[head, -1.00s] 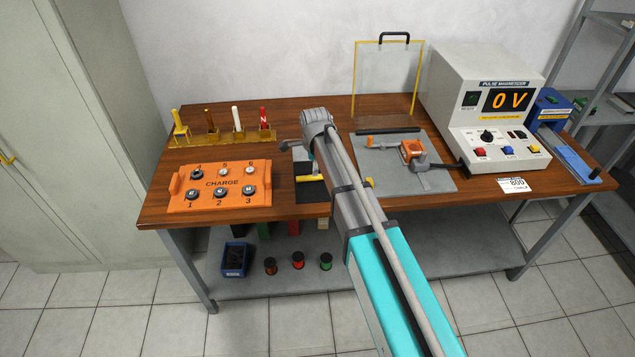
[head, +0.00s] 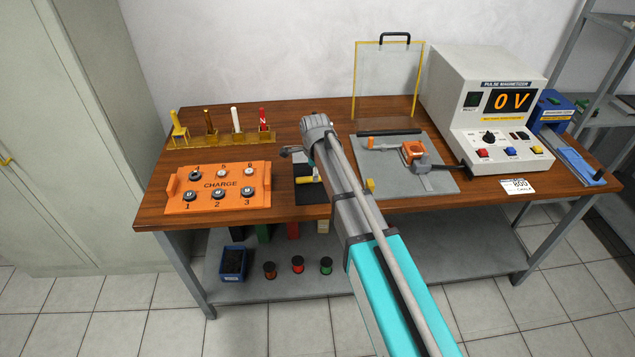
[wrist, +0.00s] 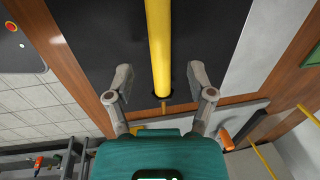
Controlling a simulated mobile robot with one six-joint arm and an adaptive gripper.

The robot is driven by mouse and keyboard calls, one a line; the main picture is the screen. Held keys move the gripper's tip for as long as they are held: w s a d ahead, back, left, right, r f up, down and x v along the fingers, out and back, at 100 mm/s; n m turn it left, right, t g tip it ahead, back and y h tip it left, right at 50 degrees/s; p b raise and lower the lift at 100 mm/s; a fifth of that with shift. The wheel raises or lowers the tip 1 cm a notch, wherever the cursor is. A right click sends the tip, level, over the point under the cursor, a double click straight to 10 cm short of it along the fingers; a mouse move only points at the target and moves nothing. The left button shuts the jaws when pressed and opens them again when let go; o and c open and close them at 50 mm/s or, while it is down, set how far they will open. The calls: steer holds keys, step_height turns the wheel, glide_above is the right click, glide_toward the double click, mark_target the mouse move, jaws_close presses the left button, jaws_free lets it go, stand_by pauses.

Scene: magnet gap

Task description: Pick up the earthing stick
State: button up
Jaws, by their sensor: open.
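The earthing stick (wrist: 158,45) is a yellow rod with a dark round collar near its lower end in the wrist view. It appears above a black mat (wrist: 95,30). In the head view only a short yellow part (head: 308,179) shows beside my arm; the rest is hidden. My gripper (wrist: 160,80) is open, with one finger on each side of the rod and visible gaps between. I cannot tell how far the fingers are above or below the rod. In the head view my gripper (head: 297,152) is partly hidden by my wrist.
An orange charge box (head: 218,201) stands left of the mat. Behind it is a yellow rack (head: 230,138) with several upright sticks. Right are a grey plate (head: 437,180) with an orange fixture, a clear yellow-framed screen (head: 388,80) and the pulse magnetizer (head: 490,70) reading 0 V.

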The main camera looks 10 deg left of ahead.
steer(key=shift+w+f+b, duration=0.15)
steer(key=shift+f+b, duration=0.55)
steer(key=shift+f, duration=0.15)
steer(key=shift+w+f+b, duration=0.15)
steer(key=shift+f+b, duration=0.5)
steer(key=shift+f, duration=0.15)
jaws_close()
